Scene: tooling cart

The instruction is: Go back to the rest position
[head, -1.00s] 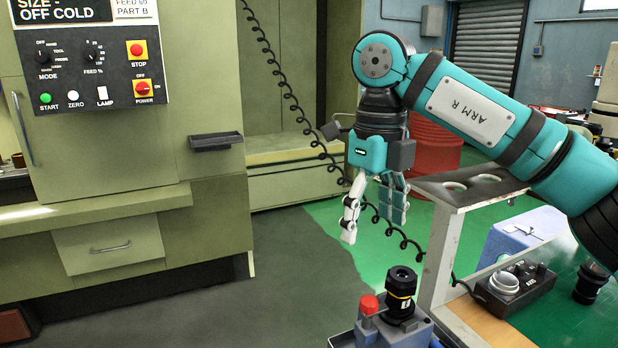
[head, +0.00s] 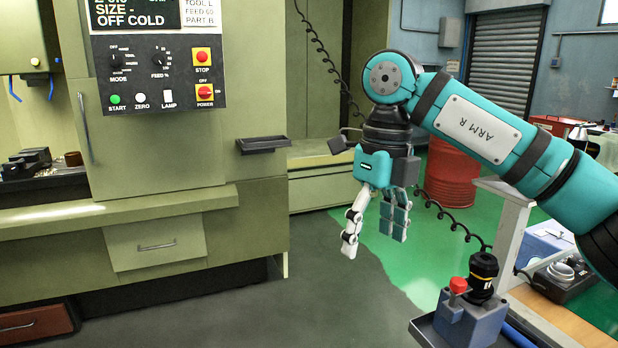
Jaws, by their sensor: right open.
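My right gripper (head: 375,232) hangs from the teal arm marked ARM R in the head view, fingers pointing down. Its white finger and teal fingers stand apart, with nothing between them. It is in the air, above and left of a grey block with a red knob (head: 458,285) and a black cylindrical tool holder (head: 482,275). It touches nothing that I can see. My left gripper is not in view.
A green machine with a control panel (head: 157,70) and a small dark ledge (head: 263,144) stands at left. A white-framed cart (head: 511,240) with a black box (head: 563,280) is at right. A red drum (head: 452,175) stands behind. The middle floor (head: 340,300) is clear.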

